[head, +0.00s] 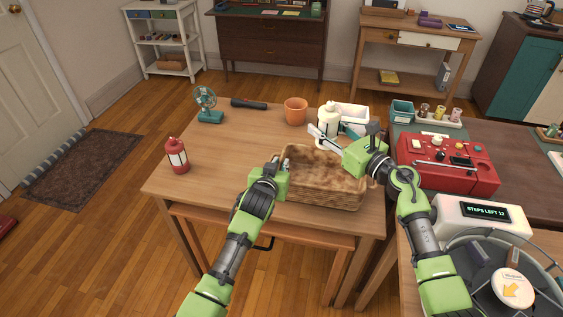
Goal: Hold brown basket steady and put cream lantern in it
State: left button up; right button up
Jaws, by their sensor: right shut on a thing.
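The brown basket (322,172) is a wicker tray-like basket near the front right of the wooden table, and its visible inside looks empty. My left gripper (284,174) is at the basket's left wall; its fingertips are too small to tell open from shut. The cream lantern (328,116) shows upright beyond the basket's back rim. My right gripper (322,136) reaches over the basket's back right part and is shut on the cream lantern, whose lower part is partly hidden by the fingers.
A white bin (353,114) stands right behind the lantern, with an orange pot (295,110) to its left. A red toolbox-like case (440,175) is on the right. The table's left middle is clear.

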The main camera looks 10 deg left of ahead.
pick_arm(q)
jog(key=shift+x, duration=1.3)
pick_arm(e)
jog(key=shift+r, duration=0.1)
